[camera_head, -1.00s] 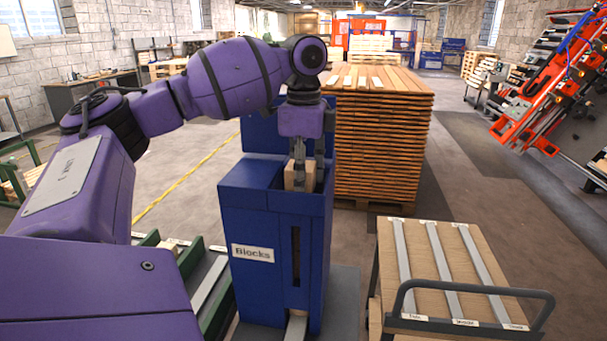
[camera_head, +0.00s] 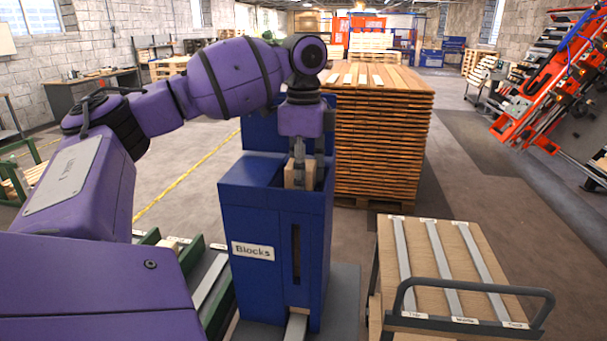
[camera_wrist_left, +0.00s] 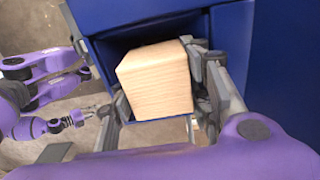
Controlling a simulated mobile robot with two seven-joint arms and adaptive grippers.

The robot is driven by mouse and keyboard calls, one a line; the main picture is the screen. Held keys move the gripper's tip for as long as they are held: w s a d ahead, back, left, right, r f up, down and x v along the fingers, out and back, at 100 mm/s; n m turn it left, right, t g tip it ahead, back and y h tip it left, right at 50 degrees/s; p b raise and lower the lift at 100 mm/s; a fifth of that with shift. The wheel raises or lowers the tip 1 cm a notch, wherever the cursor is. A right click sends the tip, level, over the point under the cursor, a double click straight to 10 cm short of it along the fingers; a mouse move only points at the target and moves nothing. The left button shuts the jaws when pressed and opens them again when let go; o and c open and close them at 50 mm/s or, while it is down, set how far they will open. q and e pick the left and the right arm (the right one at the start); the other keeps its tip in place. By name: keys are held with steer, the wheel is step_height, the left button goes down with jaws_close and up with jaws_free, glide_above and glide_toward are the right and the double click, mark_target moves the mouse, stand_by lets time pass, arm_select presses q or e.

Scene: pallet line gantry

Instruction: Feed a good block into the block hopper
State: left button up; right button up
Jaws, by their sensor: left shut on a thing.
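The blue block hopper (camera_head: 268,222) stands upright in the middle of the head view, with a white "Blocks" label on its front. My left gripper (camera_head: 301,172) points down at the hopper's open top and is shut on a pale wooden block (camera_head: 291,176). In the left wrist view the block (camera_wrist_left: 156,80) sits between the fingers of the gripper (camera_wrist_left: 162,92), within the opening of the hopper (camera_wrist_left: 140,20). The block's lower part is hidden by the hopper wall in the head view.
A tall stack of brown boards (camera_head: 382,140) stands behind the hopper. A wooden-topped cart (camera_head: 458,260) with a dark rail is at the right. Green racks (camera_head: 192,262) lie left of the hopper. Open floor shows at the left and far right.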

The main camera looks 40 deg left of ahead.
arm_select(q)
steer(key=shift+f, duration=0.2)
steer(key=o, duration=1.3)
steer(key=shift+r, duration=0.1)
step_height(320, 180, up, 12)
steer(key=shift+f, duration=0.1)
steer(key=shift+f, duration=0.1)
stand_by(0.8)
